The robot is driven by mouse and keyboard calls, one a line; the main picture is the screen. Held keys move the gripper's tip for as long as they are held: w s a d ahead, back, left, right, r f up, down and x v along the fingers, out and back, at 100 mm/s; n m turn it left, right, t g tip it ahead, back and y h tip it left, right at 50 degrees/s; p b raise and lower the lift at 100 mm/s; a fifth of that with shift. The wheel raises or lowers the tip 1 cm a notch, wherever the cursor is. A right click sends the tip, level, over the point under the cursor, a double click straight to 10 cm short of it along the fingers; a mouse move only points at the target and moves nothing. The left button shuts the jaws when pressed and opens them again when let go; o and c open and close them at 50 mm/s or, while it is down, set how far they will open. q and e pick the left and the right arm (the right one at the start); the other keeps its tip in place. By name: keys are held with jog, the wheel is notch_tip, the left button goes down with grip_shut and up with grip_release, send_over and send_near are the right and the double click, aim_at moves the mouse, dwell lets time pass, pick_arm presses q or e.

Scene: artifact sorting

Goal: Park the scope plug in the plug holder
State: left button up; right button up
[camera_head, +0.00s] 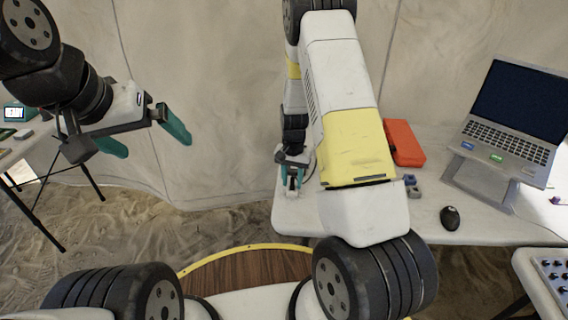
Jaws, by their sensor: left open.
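My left gripper (152,146) hangs in the air at the upper left, its two teal fingers spread apart and empty. My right gripper (292,184) is low at the left edge of the white table (490,230), partly behind my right arm. Its fingers are small in the picture, and I cannot tell whether they are open or shut or hold anything. Small grey-blue blocks (411,186) lie on the table just right of my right arm; I cannot tell whether they are the plug holder or the scope plug. Neither is clearly recognisable elsewhere.
An orange-red case (404,143) lies behind the blocks. An open laptop (515,110) stands at the right on a grey stand. A dark oval object (450,218) lies near the front. A panel with dark knobs (553,275) is at lower right. Another table (22,148) stands far left.

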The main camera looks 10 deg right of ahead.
notch_tip(320, 180, up, 12)
notch_tip(320, 180, up, 16)
jog(key=n+t+y, duration=0.2)
jog(key=t, duration=0.1)
send_over(292, 177)
jog(key=s+a, duration=0.1)
jog(key=s, duration=0.8)
jog(key=s+r+n+t, duration=0.1)
jog(key=s+r+n, duration=0.1)
jog(key=s+r, duration=0.2)
jog(key=s+a+r+n+t, duration=0.1)
jog(key=s+r, duration=0.3)
jog(key=s, duration=0.7)
jog(key=shift+s+r+n+t, duration=0.15)
jog(key=shift+s+n+t, duration=0.1)
jog(key=shift+n+t, duration=0.3)
